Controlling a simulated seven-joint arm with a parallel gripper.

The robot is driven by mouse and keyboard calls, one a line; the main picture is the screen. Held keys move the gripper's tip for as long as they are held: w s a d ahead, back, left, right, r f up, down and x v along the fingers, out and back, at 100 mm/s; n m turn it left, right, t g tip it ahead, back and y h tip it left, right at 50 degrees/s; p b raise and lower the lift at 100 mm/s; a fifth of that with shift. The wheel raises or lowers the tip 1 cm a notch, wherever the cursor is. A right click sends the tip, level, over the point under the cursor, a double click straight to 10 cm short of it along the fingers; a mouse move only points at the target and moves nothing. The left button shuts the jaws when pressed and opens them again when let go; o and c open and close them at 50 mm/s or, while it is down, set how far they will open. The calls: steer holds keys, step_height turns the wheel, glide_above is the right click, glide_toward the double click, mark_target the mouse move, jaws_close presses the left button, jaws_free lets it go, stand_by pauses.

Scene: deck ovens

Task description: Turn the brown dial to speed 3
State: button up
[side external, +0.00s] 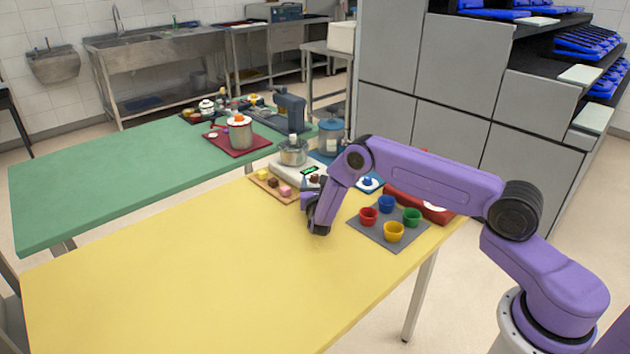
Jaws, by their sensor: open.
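A white appliance (312,171) with a small green-lit display and a metal pot on top stands at the far edge of the yellow table. A small dark brown knob (315,180), which looks like the brown dial, shows on its front. Its pointer and speed marks are too small to read. My gripper (305,185) is open, just left of the knob and in front of the appliance. Its fingers are small and partly hidden by my wrist, and I cannot tell whether they touch the knob.
A wooden board (262,184) with small coloured blocks lies to the left. To the right are a grey mat (371,236) with red, blue, green and yellow cups, a blue item (368,182) and a red tray (432,211). The yellow table's front is clear.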

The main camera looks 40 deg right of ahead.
steer(key=shift+x, duration=1.15)
steer(key=c, duration=1)
steer(key=shift+a, duration=0.1)
steer(key=shift+a+m+g+h, duration=0.1)
steer(key=shift+m+g+h, duration=0.2)
steer(key=shift+w+a+m+g+h, duration=0.1)
steer(key=shift+m+g+h, duration=0.4)
steer(key=shift+g+h, duration=0.1)
steer(key=shift+w+a+m+g+h, duration=0.1)
steer(key=shift+w+m+g+h, duration=0.05)
steer(key=shift+m+g+h, duration=0.95)
steer(key=shift+w+m+g+h, duration=0.2)
steer(key=shift+m+g+h, duration=0.7)
steer(key=shift+g, duration=0.9)
